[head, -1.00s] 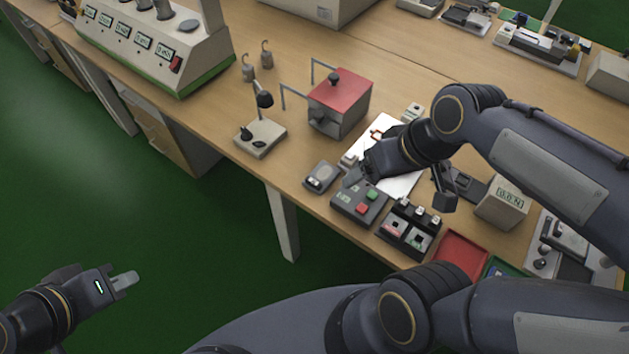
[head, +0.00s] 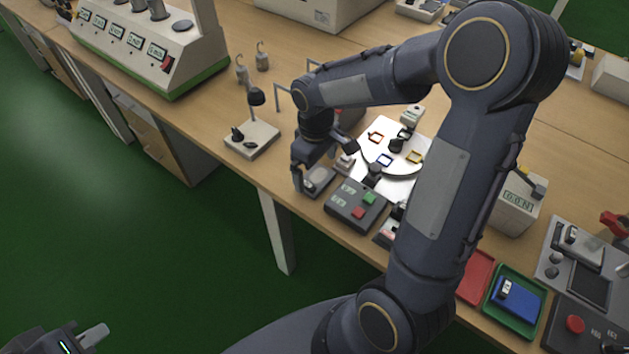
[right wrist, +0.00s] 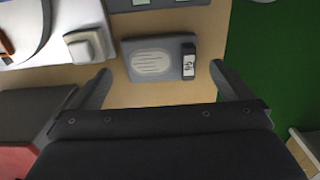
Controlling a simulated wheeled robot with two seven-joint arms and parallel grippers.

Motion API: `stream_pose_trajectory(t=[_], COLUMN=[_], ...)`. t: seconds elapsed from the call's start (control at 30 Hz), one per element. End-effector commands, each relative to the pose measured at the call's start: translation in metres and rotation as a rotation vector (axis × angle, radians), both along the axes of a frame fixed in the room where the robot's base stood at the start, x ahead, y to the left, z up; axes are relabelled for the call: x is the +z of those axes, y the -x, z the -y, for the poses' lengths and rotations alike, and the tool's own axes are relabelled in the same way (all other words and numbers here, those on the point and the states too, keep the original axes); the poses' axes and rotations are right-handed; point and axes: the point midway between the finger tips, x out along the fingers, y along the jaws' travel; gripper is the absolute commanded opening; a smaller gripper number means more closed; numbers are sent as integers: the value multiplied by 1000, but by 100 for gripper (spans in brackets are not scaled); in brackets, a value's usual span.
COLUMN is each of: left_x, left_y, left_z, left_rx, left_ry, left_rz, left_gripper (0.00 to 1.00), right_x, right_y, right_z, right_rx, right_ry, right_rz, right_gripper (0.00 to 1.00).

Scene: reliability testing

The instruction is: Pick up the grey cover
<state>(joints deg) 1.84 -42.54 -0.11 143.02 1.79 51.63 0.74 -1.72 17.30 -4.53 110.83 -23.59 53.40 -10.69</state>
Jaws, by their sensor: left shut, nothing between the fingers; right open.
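A flat grey piece with a pale ribbed oval, apparently the grey cover (head: 319,181), lies on the wooden table near its front edge. In the right wrist view the grey cover (right wrist: 134,64) lies just beyond and between the open fingertips, with a small white-labelled dark part on its right end. My right gripper (head: 314,169) is open and empty, pointing down close to the cover; it also shows in the right wrist view (right wrist: 160,72). My left gripper (head: 92,336) is shut and empty, low at the left, away from the table.
A button box (head: 355,205) with green and red buttons stands beside the cover. A white sheet (head: 385,187) with small parts lies behind it. A lamp-like stand (head: 252,140) is to the left. A red-topped box is mostly hidden behind my right arm.

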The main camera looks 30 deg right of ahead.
Motion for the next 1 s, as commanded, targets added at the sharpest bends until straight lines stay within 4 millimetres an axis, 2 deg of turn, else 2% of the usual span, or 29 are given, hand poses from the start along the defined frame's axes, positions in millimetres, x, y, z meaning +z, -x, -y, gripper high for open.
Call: stream_pose_trajectory(t=[0.03, 0.13, 0.4, 0.73, 1.0], left_x=[-2, -3, -3, -3, -3], left_y=[0, 0, 0, 0, 0], left_z=[0, 0, 0, 0, 0], left_rx=[0, 0, 0, 0, 0], left_ry=[0, 0, 0, 0, 0], left_rz=[0, 0, 0, 0, 0], left_gripper=[0, 0, 0, 0, 0], right_x=[-9, -18, -20, -20, -18], right_y=[1, 0, 0, 0, 0], right_z=[0, 0, 0, 0, 0], right_rx=[-1, -1, -1, -1, -1], right_ry=[0, 0, -1, -1, 0], right_rz=[-5, -2, 1, 1, 1], right_gripper=[100, 100, 100, 59, 59])
